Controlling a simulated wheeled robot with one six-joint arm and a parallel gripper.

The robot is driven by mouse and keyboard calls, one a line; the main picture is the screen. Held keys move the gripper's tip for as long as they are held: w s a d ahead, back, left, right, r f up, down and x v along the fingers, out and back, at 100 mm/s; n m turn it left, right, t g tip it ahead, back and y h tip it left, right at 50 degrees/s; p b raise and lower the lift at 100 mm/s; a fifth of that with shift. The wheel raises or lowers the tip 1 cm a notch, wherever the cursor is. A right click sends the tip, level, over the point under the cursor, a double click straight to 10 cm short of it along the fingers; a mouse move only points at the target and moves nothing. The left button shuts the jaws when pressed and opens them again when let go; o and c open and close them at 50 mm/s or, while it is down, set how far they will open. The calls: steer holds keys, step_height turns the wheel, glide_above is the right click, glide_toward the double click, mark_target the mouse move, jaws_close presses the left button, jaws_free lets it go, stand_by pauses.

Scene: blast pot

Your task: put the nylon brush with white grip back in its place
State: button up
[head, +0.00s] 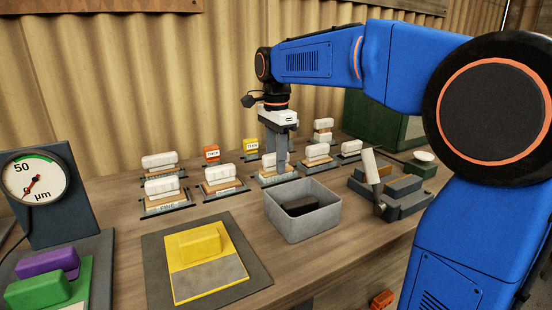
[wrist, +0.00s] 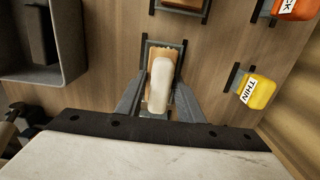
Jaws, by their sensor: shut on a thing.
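My gripper (head: 279,167) is shut on a brush with a white grip (wrist: 160,82), which has a tan block below the grip. The white grip lies between the two fingers (wrist: 158,97) in the wrist view. The brush is at a dark-framed holder (wrist: 146,50) in the middle of the row on the bench. The frame shows around the far end of the block. I cannot tell whether the brush rests fully on the holder. In the head view the fingers partly hide this brush (head: 269,160).
Similar white-grip brushes (head: 162,187) stand in labelled holders on both sides. A grey bin (head: 300,225) with a dark block inside stands in front. A yellow block (head: 200,243) lies on a pad at front left. Orange and yellow tags (wrist: 258,91) stand behind the row.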

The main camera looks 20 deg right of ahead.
steer(key=shift+f, duration=0.1)
steer(key=o, duration=1.4)
step_height(320, 180, up, 17)
steer(key=shift+r, duration=0.15)
